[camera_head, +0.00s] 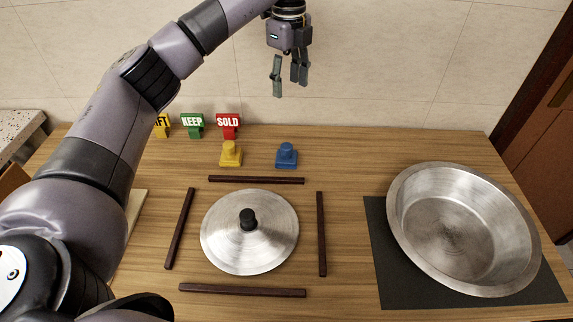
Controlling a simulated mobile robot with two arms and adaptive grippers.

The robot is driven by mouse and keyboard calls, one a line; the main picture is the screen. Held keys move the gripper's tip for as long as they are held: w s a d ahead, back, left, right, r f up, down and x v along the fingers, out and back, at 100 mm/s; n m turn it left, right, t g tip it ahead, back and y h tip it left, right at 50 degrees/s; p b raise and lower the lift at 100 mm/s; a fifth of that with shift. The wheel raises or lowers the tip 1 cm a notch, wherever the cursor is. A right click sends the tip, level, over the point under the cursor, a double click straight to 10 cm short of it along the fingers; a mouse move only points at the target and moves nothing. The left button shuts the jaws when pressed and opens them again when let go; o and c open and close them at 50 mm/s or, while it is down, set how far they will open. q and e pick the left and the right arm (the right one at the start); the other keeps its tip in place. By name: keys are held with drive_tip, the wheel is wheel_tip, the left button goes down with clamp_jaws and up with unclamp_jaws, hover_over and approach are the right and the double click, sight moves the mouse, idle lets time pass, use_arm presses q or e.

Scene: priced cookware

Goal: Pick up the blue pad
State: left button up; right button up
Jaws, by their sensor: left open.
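A small blue object (286,155) with a rounded knob on a wider base, which fits the blue pad, stands upright at the back of the wooden table, right of a similar yellow one. My left gripper (288,84) is open and empty. It points down above the back of the table, higher in the picture than the blue pad and clearly apart from it. My right gripper is not in view.
Beside the pad stands the yellow pad (231,154). Behind are KEEP (193,124) and SOLD (229,125) signs and a partly hidden yellow sign. Dark strips surround a steel lid (250,250). A large steel pan (463,230) rests on a dark mat (388,285).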

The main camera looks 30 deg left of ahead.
use_arm(q)
wheel_tip(320, 180, down, 3)
drive_tip(key=b, duration=0.2)
drive_tip(key=p, duration=0.1)
hover_over(286, 145)
drive_tip(key=f, duration=1.2)
drive_tip(key=shift+s+d+f, duration=0.1)
drive_tip(key=shift+d, duration=0.2)
drive_tip(key=shift+a+f+p, duration=0.15)
drive_tip(key=shift+f+p, duration=0.1)
drive_tip(key=shift+f, duration=1.1)
drive_tip(key=shift+a+f+p, duration=0.1)
drive_tip(key=shift+f+p, duration=0.15)
drive_tip(key=shift+f, duration=1.1)
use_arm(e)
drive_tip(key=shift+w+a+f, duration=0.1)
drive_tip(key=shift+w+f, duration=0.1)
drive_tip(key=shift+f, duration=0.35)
use_arm(q)
drive_tip(key=shift+c, duration=0.3)
clamp_jaws()
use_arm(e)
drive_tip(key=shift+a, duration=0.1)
